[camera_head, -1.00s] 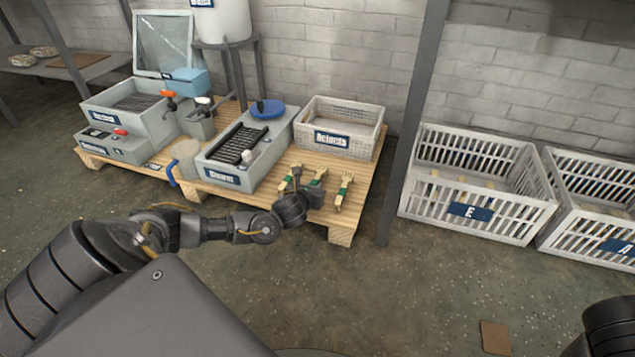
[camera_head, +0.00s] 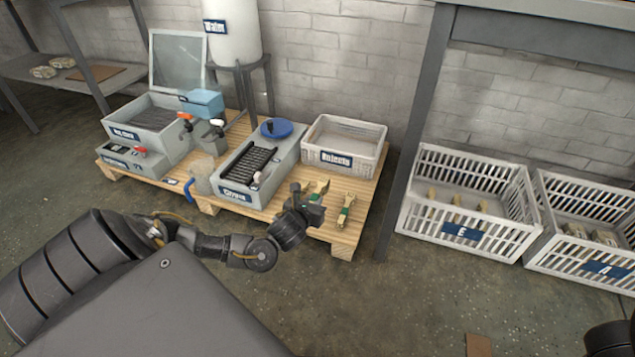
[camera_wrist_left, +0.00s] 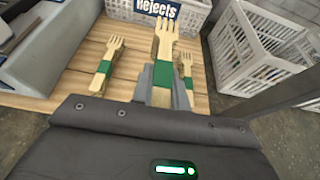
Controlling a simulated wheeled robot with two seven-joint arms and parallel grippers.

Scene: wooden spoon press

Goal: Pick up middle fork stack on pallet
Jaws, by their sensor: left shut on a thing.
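The middle fork stack (camera_wrist_left: 164,72), pale wooden forks with a green band, stands out large and close in the left wrist view. My left gripper (camera_head: 308,198) is shut on it at the band, with a grey finger on each side. Another banded fork stack (camera_wrist_left: 105,66) lies on the pallet to its left. A third stack (camera_wrist_left: 187,64) lies to its right, partly hidden behind a finger; it also shows in the head view (camera_head: 345,208). The wooden pallet (camera_head: 341,238) lies under my gripper. My right gripper is not in view.
The Rejects crate (camera_head: 345,148) stands on the pallet behind the forks. A grey machine with a roller bed (camera_head: 238,184) stands to the left. A grey post (camera_head: 408,150) rises right of the pallet, with crates E (camera_head: 462,233) and A (camera_head: 600,268) beyond it.

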